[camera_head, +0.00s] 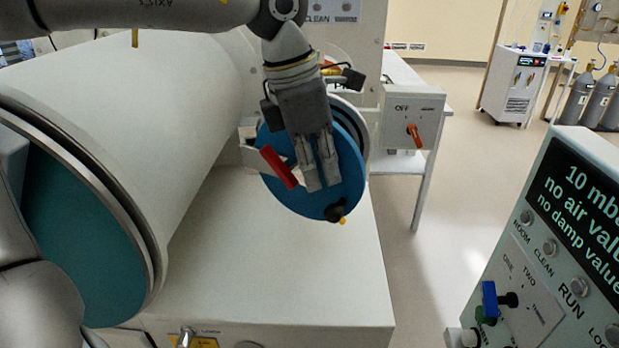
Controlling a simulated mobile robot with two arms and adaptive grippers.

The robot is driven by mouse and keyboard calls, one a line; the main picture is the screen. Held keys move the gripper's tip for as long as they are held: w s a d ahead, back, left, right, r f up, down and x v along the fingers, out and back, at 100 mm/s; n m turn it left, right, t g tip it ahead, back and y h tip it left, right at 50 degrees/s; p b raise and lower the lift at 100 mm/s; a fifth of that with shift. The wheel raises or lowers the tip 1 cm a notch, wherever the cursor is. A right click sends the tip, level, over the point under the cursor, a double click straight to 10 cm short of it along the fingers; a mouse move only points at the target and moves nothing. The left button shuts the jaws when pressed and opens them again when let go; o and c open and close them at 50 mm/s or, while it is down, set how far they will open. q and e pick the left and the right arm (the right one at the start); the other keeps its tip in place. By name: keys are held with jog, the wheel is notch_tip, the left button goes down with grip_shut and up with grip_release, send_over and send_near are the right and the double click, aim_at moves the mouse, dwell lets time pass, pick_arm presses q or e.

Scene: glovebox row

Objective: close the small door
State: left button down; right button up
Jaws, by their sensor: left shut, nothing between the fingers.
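The small door (348,163) is a round blue disc at the end of a short white port, near the middle of the head view. A red lever (279,167) sits at its left side, and a black knob (335,212) is at its lower edge. My left gripper (322,188) hangs in front of the blue disc with its fingers shut and empty, pointing down, just right of the red lever. I cannot tell whether the fingers touch the door. The gripper hides the disc's upper middle. My right gripper is not in view.
A large white cylinder with a teal round door (75,240) fills the left. A grey switch box (413,117) with an orange handle is right of the small door. A control panel (560,240) stands at the lower right. Open floor lies between.

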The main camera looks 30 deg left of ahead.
pick_arm(q)
jog(key=w+a+n, duration=0.1)
jog(key=w, duration=0.6)
jog(key=shift+n, duration=0.3)
dwell(0.3)
jog(key=v, duration=1.2)
